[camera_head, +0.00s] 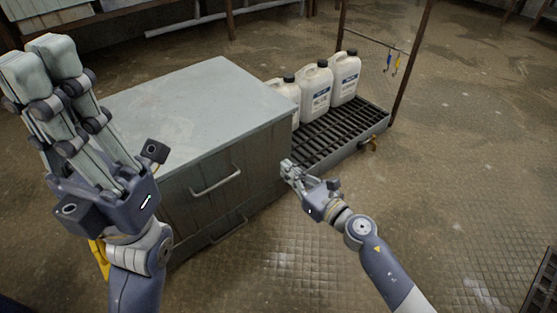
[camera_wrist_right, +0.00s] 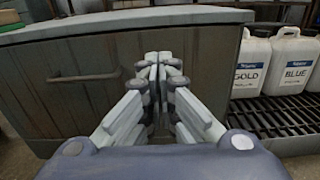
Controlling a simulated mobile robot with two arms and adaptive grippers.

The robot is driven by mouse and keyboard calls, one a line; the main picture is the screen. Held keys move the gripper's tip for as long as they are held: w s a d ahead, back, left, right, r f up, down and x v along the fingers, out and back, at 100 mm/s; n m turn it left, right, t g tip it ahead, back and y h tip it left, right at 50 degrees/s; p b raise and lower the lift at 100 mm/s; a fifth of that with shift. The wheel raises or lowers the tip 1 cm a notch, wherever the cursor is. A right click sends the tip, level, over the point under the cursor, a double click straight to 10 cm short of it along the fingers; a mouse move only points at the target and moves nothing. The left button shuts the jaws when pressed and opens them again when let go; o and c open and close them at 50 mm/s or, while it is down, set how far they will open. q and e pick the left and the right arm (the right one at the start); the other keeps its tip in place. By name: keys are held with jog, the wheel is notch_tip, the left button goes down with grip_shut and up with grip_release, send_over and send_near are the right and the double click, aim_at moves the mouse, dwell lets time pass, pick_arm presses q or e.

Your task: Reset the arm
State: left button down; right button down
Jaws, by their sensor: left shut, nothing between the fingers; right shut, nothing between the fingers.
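My left gripper (camera_head: 40,68) stands raised, close to the head camera, at the left of the head view. Its fingers point up, are shut and hold nothing. My right gripper (camera_head: 287,169) is shut and empty, low in front of the right front corner of the grey cabinet (camera_head: 190,97). In the right wrist view, my right gripper's fingertips (camera_wrist_right: 158,64) meet in the middle, in front of the cabinet (camera_wrist_right: 215,65). I cannot tell whether they touch it.
The cabinet has drawer handles (camera_head: 216,181). Behind it, 3 white jugs (camera_head: 316,90) stand on a black grate (camera_head: 335,137). In the right wrist view, jugs labelled GOLD (camera_wrist_right: 251,65) and BLUE (camera_wrist_right: 290,62) show. Hooks with small tags (camera_head: 391,64) hang behind. The floor to the right is clear.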

jog(key=shift+s+d, duration=0.25)
jog(key=shift+s, duration=0.15)
